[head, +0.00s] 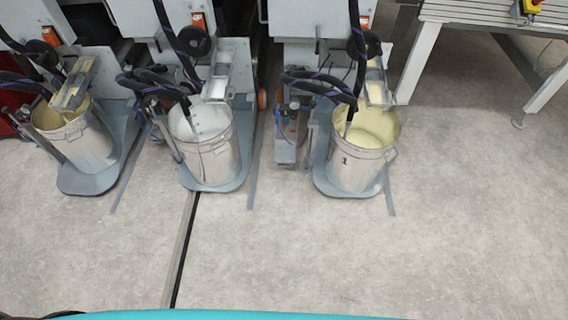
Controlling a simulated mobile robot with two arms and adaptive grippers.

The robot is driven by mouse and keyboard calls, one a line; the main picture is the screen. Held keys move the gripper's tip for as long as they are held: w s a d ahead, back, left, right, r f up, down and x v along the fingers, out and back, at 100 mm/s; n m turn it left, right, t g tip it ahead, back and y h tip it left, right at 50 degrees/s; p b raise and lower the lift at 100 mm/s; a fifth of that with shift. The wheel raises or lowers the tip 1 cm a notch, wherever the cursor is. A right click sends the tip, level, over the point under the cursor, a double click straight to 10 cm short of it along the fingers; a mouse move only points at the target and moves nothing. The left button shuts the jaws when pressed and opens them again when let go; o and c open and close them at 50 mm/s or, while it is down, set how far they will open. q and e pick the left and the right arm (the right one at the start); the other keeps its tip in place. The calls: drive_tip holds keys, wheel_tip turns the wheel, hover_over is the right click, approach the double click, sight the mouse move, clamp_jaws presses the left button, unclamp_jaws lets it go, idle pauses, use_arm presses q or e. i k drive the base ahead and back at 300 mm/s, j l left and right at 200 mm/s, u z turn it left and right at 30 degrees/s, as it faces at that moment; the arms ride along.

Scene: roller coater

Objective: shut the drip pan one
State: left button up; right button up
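Three metal buckets stand in a row on flat blue-grey trays that reach out from the machine fronts. The right tray (325,185) carries a bucket (357,168) with yellowish liquid and a small dark mark. The middle tray (240,177) carries a bucket (212,163) with a pale inside. The left tray (84,185) carries a bucket (88,146) with a yellowish inside. A narrow metal chute hangs over each bucket: right (376,92), middle (216,88), left (72,94). I cannot tell which part is drip pan one. Neither of my grippers is in view.
Dark hoses (330,80) run into the buckets. A grey pump-like unit (287,135) stands left of the right bucket. A slatted metal table (490,12) is at the upper right. A dark floor channel (183,250) runs toward me. The floor in front is clear.

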sight(283, 151)
drive_tip(key=i+j, duration=0.6)
drive_tip(key=i, duration=0.15)
